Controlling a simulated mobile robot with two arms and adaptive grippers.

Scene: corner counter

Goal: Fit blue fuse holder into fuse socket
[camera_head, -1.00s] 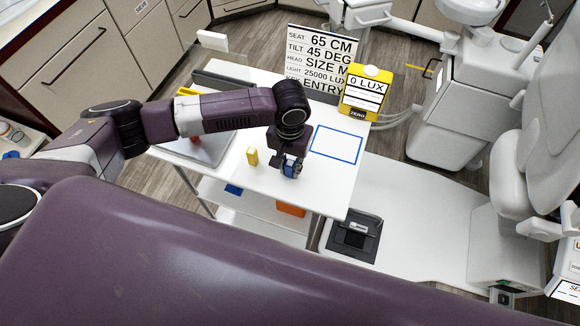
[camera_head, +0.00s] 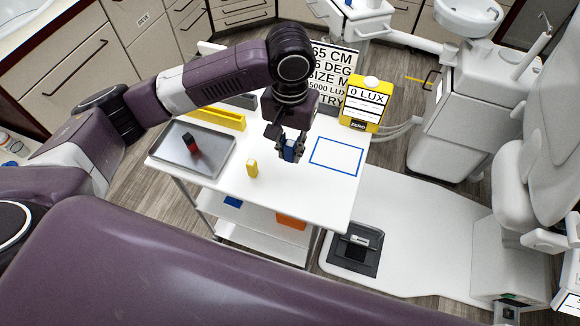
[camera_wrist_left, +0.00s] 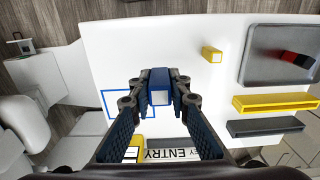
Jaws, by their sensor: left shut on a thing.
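My left gripper (camera_head: 290,152) is shut on the blue fuse holder (camera_head: 290,150) and holds it above the white cart top. In the left wrist view the blue fuse holder (camera_wrist_left: 159,88) sits between the two fingertips of my left gripper (camera_wrist_left: 159,93), with a pale end face showing. I cannot make out for sure which thing is the fuse socket; a black unit (camera_head: 353,248) lies on the white base plate in front of the chair. My right gripper is not in view.
The white cart top (camera_head: 270,195) also bears a metal tray (camera_head: 214,155) with a red and black piece (camera_head: 191,144), a yellow bin (camera_head: 215,117) and a blue outlined rectangle (camera_head: 336,156). A sign (camera_head: 335,70) and a yellow meter (camera_head: 364,104) stand at its back. The cart's front is clear.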

